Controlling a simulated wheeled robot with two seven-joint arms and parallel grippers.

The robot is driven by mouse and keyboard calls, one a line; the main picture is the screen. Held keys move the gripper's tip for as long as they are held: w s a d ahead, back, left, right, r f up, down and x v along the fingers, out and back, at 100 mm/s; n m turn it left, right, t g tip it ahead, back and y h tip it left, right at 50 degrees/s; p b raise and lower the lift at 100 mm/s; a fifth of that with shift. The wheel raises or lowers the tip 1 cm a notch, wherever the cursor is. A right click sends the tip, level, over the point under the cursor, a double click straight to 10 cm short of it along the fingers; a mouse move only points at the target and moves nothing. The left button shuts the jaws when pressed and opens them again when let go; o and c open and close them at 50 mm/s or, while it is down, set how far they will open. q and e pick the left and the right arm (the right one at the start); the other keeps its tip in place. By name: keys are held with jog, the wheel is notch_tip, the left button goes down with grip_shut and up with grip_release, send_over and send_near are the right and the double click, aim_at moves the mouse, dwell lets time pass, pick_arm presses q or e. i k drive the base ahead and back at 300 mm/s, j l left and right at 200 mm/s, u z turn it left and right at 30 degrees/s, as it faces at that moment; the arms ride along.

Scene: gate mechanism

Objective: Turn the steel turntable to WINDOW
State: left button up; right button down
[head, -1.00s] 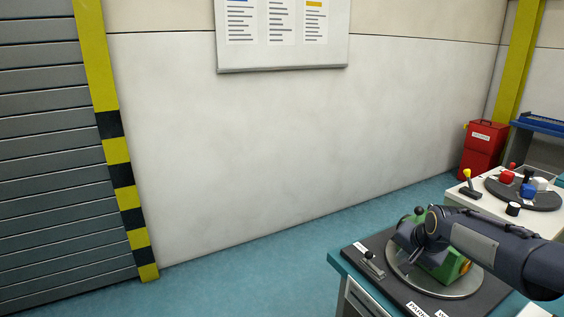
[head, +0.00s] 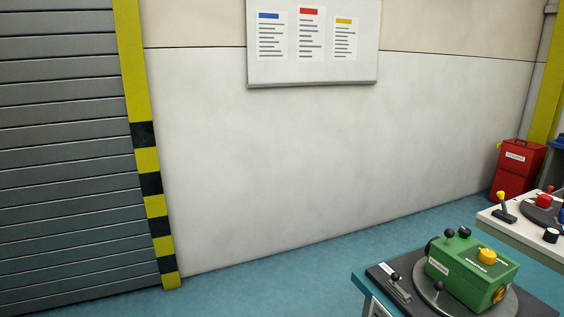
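The steel turntable (head: 424,287) is a round grey plate on a dark base on the near bench at the lower right of the head view. A green box (head: 465,275) with a yellow knob on top, dark ball-ended levers and an orange-brown round fitting on its front sits on it. A small lever (head: 398,283) on a plate stands to the left of the turntable. The WINDOW marking cannot be seen; the front of the base is cut off by the picture's lower edge. Neither of my grippers is in view.
A second, white bench (head: 500,222) with a yellow-handled lever and a dark disc stands behind at the right. Red boxes (head: 516,172) stand by the wall. A grey shutter (head: 65,150) fills the left. The blue floor (head: 270,275) between is clear.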

aim_at(449, 288)
jog(key=z, duration=1.25)
jog(key=i+j+z, duration=0.3)
jog(key=i, duration=0.2)
jog(key=l, duration=0.05)
